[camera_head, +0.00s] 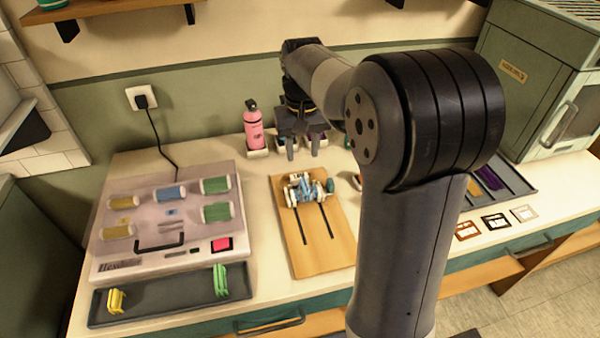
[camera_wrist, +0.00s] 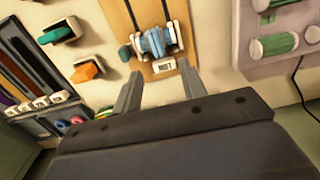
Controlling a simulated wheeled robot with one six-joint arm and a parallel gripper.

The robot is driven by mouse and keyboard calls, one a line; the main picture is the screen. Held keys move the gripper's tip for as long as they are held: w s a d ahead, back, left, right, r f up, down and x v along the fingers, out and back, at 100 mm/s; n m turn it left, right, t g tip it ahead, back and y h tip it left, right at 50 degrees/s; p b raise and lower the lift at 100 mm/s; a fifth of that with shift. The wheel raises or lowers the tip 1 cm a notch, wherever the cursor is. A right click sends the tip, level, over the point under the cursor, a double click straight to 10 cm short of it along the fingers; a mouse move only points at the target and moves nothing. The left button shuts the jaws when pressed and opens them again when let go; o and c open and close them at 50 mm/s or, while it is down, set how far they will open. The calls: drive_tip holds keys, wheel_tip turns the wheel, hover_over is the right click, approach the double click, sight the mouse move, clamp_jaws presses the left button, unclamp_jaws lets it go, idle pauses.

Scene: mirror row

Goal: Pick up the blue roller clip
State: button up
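A blue and white ribbed piece, which looks like the blue roller clip (camera_head: 306,188), lies at the back of a wooden board (camera_head: 310,252) with two dark slots. It also shows in the wrist view (camera_wrist: 155,42), at the top middle. My gripper (camera_head: 303,150) is open and empty. It is above the counter, behind the board in the head view. In the wrist view its two spread fingers (camera_wrist: 160,88) are apart from the blue piece. Part of the board is hidden behind my arm. A separate blue roller (camera_head: 171,192) sits on the pale roller case.
The roller case (camera_head: 180,238) stands left of the board, with a cord to the wall. A dark tray (camera_head: 165,294) in front holds a yellow clip (camera_head: 116,300) and a green clip (camera_head: 221,281). A pink bottle (camera_head: 253,130) stands behind. Orange (camera_wrist: 86,71) and green (camera_wrist: 60,31) items show in the wrist view.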

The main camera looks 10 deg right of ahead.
hover_over(305, 183)
drive_tip(key=f, duration=0.5)
drive_tip(key=shift+s+a+f, duration=0.1)
drive_tip(key=shift+a+f, duration=0.05)
drive_tip(key=shift+a, duration=0.2)
drive_tip(key=f, duration=0.5)
drive_tip(key=shift+d+f+p, duration=0.1)
drive_tip(key=shift+d+p, duration=0.2)
drive_tip(key=shift+d, duration=0.05)
clamp_jaws()
